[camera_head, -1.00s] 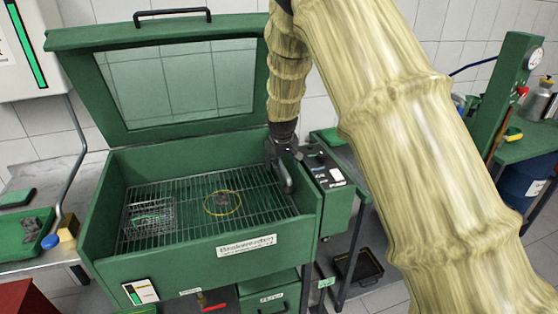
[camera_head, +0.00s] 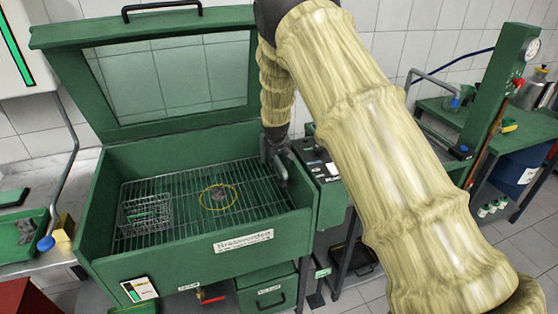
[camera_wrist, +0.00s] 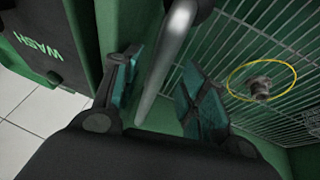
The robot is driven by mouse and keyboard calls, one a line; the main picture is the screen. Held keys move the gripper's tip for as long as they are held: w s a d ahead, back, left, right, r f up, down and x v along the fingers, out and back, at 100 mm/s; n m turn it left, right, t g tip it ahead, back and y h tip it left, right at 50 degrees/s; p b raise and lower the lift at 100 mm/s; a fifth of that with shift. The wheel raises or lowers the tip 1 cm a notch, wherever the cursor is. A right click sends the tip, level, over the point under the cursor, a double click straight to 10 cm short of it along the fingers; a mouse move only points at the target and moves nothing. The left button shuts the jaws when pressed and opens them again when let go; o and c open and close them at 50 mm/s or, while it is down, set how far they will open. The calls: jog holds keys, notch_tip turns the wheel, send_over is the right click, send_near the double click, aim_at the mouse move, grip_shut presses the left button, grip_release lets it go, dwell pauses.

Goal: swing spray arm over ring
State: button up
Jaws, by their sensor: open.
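The spray arm is a grey metal tube (camera_wrist: 165,65) that runs between the spread fingers of my gripper (camera_wrist: 160,85) in the wrist view. The fingers stand on either side of it with gaps visible, not closed on it. In the head view my gripper (camera_head: 276,163) is at the inner right wall of the green washer (camera_head: 205,262), and a grey tube end (camera_head: 282,178) shows just below it. The yellow ring (camera_head: 237,197) lies on the grate to the left of my gripper, around a small metal part (camera_head: 219,196). The ring also shows in the wrist view (camera_wrist: 296,76).
The washer's lid (camera_head: 112,128) stands open behind. A wire basket (camera_head: 146,214) sits on the left of the grate (camera_head: 180,232). A control box (camera_head: 322,172) is close outside the right wall. A green press (camera_head: 497,95) stands farther right.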

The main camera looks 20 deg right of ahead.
jog(key=shift+x, duration=1.1)
grip_shut()
